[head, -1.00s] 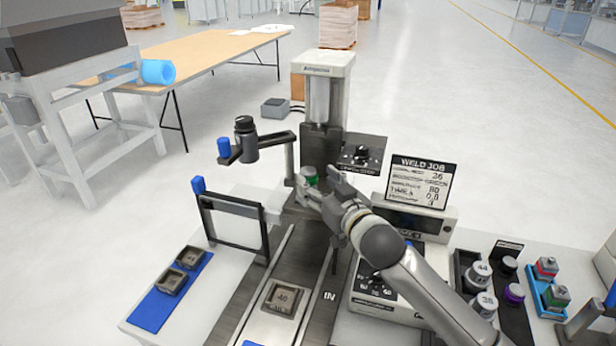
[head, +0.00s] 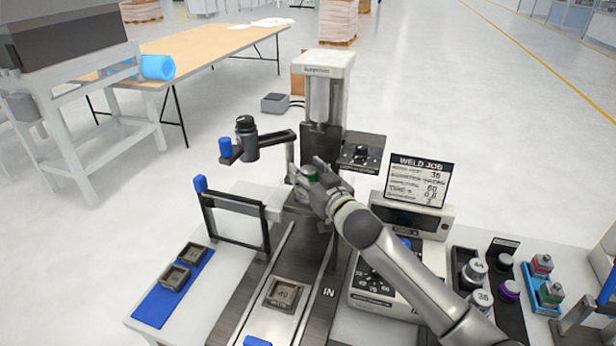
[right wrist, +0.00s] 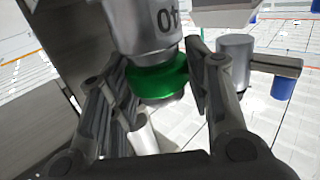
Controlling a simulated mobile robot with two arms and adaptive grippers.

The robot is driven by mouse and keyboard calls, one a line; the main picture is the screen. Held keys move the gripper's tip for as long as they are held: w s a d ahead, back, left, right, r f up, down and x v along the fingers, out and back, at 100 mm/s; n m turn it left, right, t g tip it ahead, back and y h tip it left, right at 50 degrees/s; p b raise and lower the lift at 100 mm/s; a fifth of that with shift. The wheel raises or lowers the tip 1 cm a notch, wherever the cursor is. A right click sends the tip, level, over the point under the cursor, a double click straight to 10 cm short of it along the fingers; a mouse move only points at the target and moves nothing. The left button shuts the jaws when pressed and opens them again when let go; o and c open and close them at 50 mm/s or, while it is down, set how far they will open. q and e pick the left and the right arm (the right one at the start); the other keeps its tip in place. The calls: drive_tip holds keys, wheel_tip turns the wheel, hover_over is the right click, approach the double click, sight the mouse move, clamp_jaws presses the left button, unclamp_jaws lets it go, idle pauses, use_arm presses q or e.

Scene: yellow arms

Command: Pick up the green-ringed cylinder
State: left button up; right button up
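The green-ringed cylinder (right wrist: 160,78) is grey, carries the number 40 and has a bright green band. It stands upright at the press, and in the head view its green part (head: 308,171) shows behind my right gripper (head: 316,180). In the right wrist view the fingers of my right gripper (right wrist: 163,88) are on either side of the green band. The right finger appears to touch the band; whether the left one presses on it is unclear. My left gripper is not in view.
The press column (head: 325,100) rises close behind. A black arm with a dark cylinder (head: 246,140) and a black frame (head: 235,220) are to the left. The weld job sign (head: 418,180) and control box (head: 385,285) are to the right. Numbered cylinders (head: 480,300) stand further right.

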drive_tip(key=c, duration=0.6)
drive_tip(key=shift+o, duration=0.2)
drive_tip(key=shift+r, duration=0.15)
